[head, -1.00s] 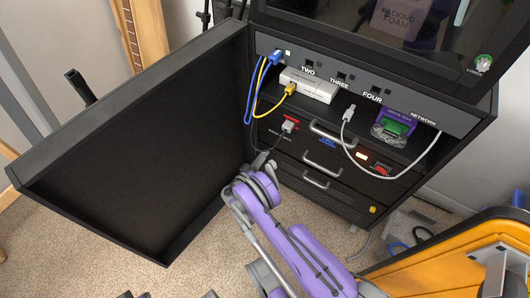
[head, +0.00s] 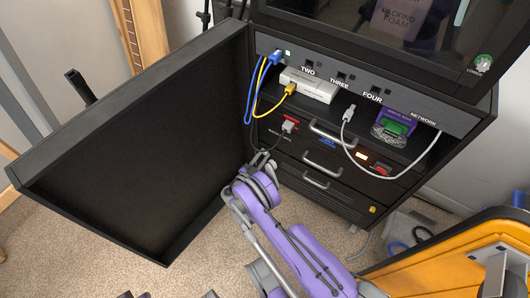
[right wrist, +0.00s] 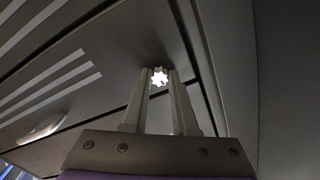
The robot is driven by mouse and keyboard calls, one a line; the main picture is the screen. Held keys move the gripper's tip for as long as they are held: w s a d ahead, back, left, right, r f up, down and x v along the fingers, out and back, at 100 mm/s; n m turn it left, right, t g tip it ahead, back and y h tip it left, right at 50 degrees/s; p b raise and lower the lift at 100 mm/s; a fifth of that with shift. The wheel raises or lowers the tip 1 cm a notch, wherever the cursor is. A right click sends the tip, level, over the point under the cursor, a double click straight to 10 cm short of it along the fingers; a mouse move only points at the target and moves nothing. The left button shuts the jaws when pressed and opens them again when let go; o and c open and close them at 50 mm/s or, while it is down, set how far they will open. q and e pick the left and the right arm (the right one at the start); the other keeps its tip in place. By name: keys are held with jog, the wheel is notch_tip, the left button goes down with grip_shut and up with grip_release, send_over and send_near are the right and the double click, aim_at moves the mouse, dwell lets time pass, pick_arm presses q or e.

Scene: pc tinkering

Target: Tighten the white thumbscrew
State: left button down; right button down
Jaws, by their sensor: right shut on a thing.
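The white thumbscrew (right wrist: 159,76) is a small star-edged knob on a dark panel in the right wrist view. My right gripper (right wrist: 158,84) has its two grey fingers on either side of the thumbscrew, shut on it. In the head view my purple right arm reaches up to the left side of the black cabinet, with the right gripper (head: 262,159) low beside the open door. The thumbscrew cannot be made out in the head view.
The black cabinet door (head: 135,145) stands open on the left. Blue and yellow cables hang near its hinge, by a white box (head: 308,85). A grey cable (head: 365,165) loops in front of the drawers. An orange-topped item (head: 440,265) stands at lower right.

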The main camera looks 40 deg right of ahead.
jog(key=shift+m, duration=0.7)
jog(key=c, duration=0.8)
grip_release()
jog(key=v, duration=0.6)
jog(key=p+v, duration=0.2)
jog(key=v, duration=0.9)
